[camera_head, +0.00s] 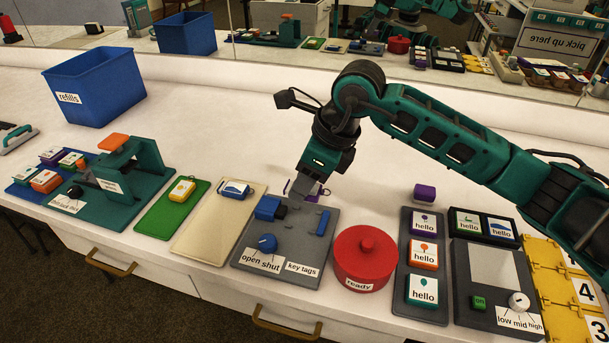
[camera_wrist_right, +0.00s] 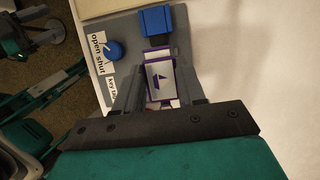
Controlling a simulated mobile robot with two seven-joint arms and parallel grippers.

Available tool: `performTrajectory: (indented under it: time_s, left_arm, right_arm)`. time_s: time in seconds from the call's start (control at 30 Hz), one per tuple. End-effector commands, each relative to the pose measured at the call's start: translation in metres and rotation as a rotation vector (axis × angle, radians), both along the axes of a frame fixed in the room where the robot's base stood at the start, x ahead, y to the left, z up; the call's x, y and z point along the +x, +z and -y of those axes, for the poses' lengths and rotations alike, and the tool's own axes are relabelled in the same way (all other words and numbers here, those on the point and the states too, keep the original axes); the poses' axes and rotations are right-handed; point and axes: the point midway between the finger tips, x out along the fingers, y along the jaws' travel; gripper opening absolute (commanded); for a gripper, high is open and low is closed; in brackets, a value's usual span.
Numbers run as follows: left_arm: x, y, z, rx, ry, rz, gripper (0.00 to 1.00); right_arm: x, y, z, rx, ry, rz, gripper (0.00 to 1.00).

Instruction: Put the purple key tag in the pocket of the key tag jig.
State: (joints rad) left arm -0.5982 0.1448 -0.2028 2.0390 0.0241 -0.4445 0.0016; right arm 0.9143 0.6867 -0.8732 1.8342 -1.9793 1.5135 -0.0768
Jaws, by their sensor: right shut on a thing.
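The purple key tag (camera_wrist_right: 161,77), with a white face and a small dark mark, is between the fingers of my right gripper (camera_head: 304,192), which is shut on it. The key tag jig (camera_head: 285,245) is a grey plate below my gripper in the head view. It has a blue clamp block (camera_head: 268,208), a blue bar (camera_head: 323,222) and a blue knob (camera_head: 267,243) above an "open shut" label. In the right wrist view the tag appears beside the clamp block (camera_wrist_right: 156,22); whether it touches the jig I cannot tell. My left gripper is out of view.
A red lidded pot (camera_head: 363,258) stands just right of the jig. A beige board (camera_head: 215,232) with a blue-marked tag lies to its left. A grey tray (camera_head: 422,268) with several "hello" tags lies farther right. The white table behind the jig is clear.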

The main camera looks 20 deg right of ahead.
Motion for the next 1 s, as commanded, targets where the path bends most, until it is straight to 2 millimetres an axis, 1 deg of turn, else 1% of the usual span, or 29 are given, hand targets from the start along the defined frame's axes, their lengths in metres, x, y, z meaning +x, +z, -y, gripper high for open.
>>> performTrajectory:
  time_s: [0.27, 0.53, 0.7, 0.83, 1.0]
  left_arm:
    - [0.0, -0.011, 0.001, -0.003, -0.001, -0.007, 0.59]
    - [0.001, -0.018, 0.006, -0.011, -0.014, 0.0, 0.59]
    - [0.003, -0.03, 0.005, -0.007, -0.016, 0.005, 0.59]
    - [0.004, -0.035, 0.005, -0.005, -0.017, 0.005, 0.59]
    - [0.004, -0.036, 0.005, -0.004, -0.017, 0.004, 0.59]
  right_arm:
    - [0.0, -0.018, 0.0, 0.001, 0.0, -0.002, 0.1]
    - [0.0, -0.044, 0.0, 0.001, 0.0, -0.001, 0.1]
    - [0.0, -0.061, 0.0, 0.001, 0.0, -0.001, 0.1]
    - [0.0, -0.066, 0.0, 0.001, 0.0, 0.001, 0.1]
    - [0.0, -0.067, 0.0, 0.001, 0.0, 0.001, 0.1]
